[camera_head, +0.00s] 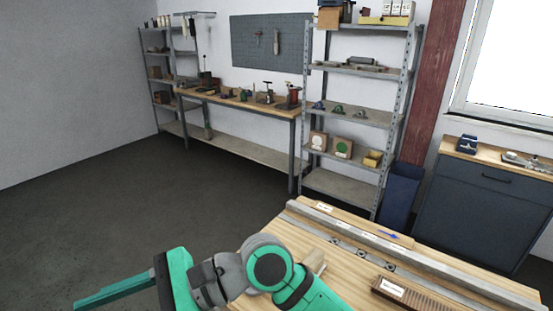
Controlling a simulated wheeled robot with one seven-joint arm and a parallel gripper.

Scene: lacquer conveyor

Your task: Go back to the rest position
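My gripper (115,292) is at the lower left of the head view. It is green, and a long flat finger points left over the dark floor. The lower part of the gripper runs past the bottom edge of the picture, so I cannot tell whether it is open or shut. No held object shows. My grey and green arm reaches from the bottom middle to the left, across the near left corner of the wooden table (312,231).
The table carries a long metal rail (372,240) and a brown slatted piece (408,291) with a white label. Behind are a metal shelf rack (345,112), a workbench (240,101), a blue bin (401,196) and a dark cabinet (474,215). The floor at left is clear.

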